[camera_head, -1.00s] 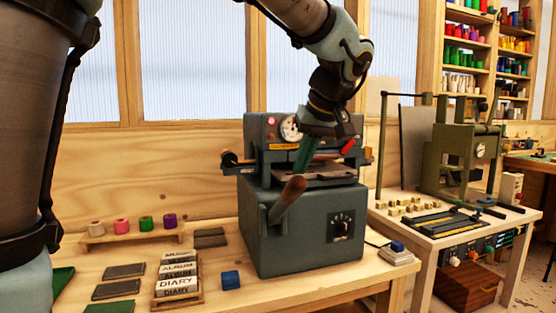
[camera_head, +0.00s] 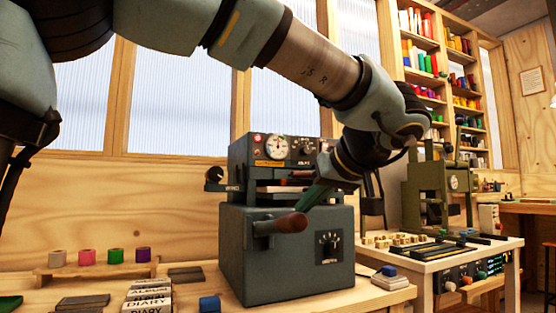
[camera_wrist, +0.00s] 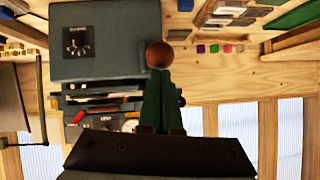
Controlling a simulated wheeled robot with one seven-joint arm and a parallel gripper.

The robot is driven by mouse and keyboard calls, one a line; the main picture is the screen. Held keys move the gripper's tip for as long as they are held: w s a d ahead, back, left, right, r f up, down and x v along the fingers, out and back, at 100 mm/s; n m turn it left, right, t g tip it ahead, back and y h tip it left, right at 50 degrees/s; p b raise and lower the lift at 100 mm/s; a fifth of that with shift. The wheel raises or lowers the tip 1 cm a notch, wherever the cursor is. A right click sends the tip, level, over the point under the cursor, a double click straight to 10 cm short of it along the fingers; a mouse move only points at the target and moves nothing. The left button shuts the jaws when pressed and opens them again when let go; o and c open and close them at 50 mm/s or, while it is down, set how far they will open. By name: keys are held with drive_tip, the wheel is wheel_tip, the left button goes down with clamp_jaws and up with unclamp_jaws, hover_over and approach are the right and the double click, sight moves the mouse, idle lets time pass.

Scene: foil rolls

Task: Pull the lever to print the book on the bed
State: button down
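The dark grey press (camera_head: 285,255) stands on the wooden table. Its lever has a brown knob (camera_head: 291,222) and points toward the right, close to level, from the press's front. My gripper (camera_head: 303,207) has its green fingers at the knob, reaching down from the upper right. In the wrist view the fingers (camera_wrist: 159,80) lie close together and their tips meet the knob (camera_wrist: 158,54). I cannot tell whether they grip it or only press on it.
Foil rolls (camera_head: 115,256) stand on a wooden rack at the left. Stacked labelled blocks (camera_head: 148,296) and a blue cube (camera_head: 210,304) sit in front of them. A white side table (camera_head: 440,262) with a green machine (camera_head: 430,195) is at the right.

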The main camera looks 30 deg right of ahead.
sight(303, 229)
drive_tip(key=shift+t, duration=0.7)
drive_tip(key=f+b, duration=0.4)
drive_tip(key=shift+s+f, duration=0.1)
drive_tip(key=shift+s, duration=0.25)
drive_tip(key=f+b, duration=0.1)
drive_tip(key=b, duration=0.1)
drive_tip(key=f+b, duration=0.1)
drive_tip(key=b, duration=0.1)
drive_tip(key=shift+s+a+f, duration=0.1)
drive_tip(key=shift+s+f, duration=0.15)
drive_tip(key=shift+f, duration=0.1)
drive_tip(key=shift+w+a+f, duration=0.1)
drive_tip(key=shift+f, duration=0.05)
idle(0.3)
drive_tip(key=p+v, duration=0.1)
drive_tip(key=v, duration=1)
drive_tip(key=shift+s+r, duration=0.2)
drive_tip(key=shift+r, duration=0.2)
idle(0.7)
